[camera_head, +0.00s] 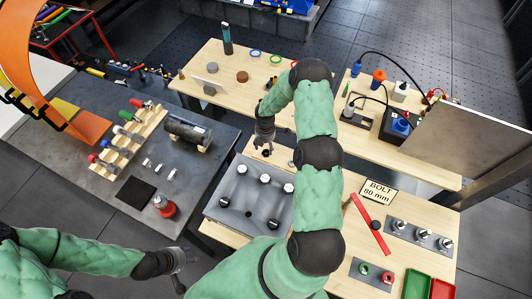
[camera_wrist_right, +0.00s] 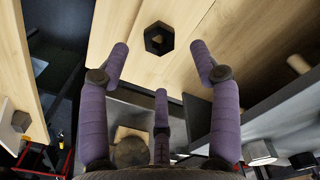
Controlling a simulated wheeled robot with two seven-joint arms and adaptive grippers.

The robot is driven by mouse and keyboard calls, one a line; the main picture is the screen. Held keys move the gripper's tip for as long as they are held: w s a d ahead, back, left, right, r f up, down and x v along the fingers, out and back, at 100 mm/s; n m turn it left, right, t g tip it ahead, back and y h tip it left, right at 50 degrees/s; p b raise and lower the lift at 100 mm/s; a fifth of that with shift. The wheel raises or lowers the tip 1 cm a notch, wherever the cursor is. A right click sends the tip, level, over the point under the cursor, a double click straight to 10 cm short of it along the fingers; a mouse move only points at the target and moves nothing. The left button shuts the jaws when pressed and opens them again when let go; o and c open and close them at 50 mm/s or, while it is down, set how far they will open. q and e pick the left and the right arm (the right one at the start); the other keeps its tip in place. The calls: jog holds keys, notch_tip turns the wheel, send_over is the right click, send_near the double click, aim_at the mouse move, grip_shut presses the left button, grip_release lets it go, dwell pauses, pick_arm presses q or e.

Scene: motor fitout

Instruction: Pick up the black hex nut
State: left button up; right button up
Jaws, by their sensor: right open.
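The black hex nut (camera_wrist_right: 158,39) lies on a light wooden surface in the right wrist view, with its hole facing me. My right gripper (camera_wrist_right: 159,62) is open and empty, its purple fingers spread on either side of the nut and apart from it.
A dark table (camera_head: 195,190) with a rack of coloured-ended cylinders is at left. A red strip (camera_head: 369,222) and a "BOLT 80 mm" sign (camera_head: 378,191) lie at right. A grey panel (camera_head: 465,145) stands behind.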

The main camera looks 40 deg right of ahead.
aim_at(266, 152)
jog(key=shift+s+f, duration=0.1)
jog(key=shift+f, duration=0.35)
jog(key=shift+d+f+p, duration=0.1)
jog(key=shift+f+p, duration=0.45)
jog(key=shift+f, duration=1.55)
grip_shut()
